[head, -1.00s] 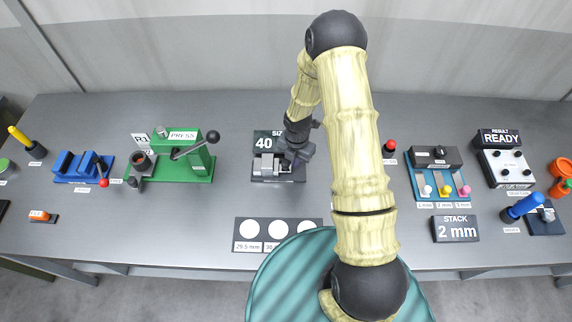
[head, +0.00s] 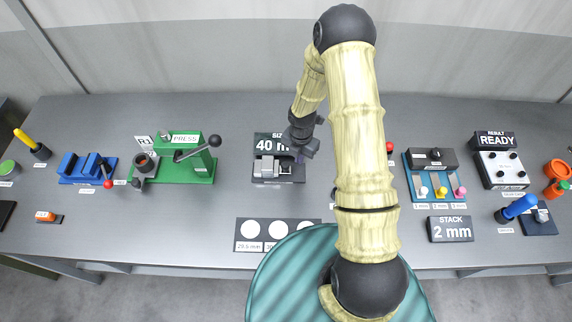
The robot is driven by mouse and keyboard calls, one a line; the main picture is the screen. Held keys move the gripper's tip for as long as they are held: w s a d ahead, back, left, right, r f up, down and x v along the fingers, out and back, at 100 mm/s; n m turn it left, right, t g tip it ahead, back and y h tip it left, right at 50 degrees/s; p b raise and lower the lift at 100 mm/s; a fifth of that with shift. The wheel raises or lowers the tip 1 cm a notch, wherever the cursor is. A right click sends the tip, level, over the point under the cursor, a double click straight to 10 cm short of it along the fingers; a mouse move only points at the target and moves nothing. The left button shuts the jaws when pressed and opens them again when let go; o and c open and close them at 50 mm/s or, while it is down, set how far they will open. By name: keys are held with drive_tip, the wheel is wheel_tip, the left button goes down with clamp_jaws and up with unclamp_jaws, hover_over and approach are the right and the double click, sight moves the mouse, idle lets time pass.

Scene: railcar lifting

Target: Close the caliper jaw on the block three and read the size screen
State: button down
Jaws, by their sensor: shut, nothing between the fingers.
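The caliper (head: 278,171) is a dark base with light grey metal jaw parts near the middle of the table. Its size screen (head: 270,144) stands at the back and reads "40 m", with the rest covered by my gripper. My gripper (head: 299,154) is shut and empty at the caliper's right end, slightly above or beside it; I cannot tell whether it touches. I cannot make out block three as a separate piece between the jaws.
A green press (head: 185,160) and a blue vise-like fixture (head: 80,168) stand to the left. A gauge plate (head: 276,235) with white circles lies in front. To the right are the stack display (head: 451,229), reading 2 mm, a lever unit (head: 434,178) and a READY panel (head: 496,140).

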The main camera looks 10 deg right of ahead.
wheel_tip(320, 180, up, 4)
drive_tip(key=p, duration=0.2)
drive_tip(key=shift+p, duration=0.35)
idle(0.3)
drive_tip(key=s+r+m+t+b, duration=0.2)
drive_tip(key=s+r+m+b, duration=0.8)
drive_tip(key=m, duration=1.7)
drive_tip(key=s+r, duration=0.4)
drive_tip(key=s, duration=0.1)
drive_tip(key=shift+s+d+r+m+t, duration=0.2)
drive_tip(key=shift+d+r+m+t, duration=0.1)
drive_tip(key=shift+d+r+m, duration=0.1)
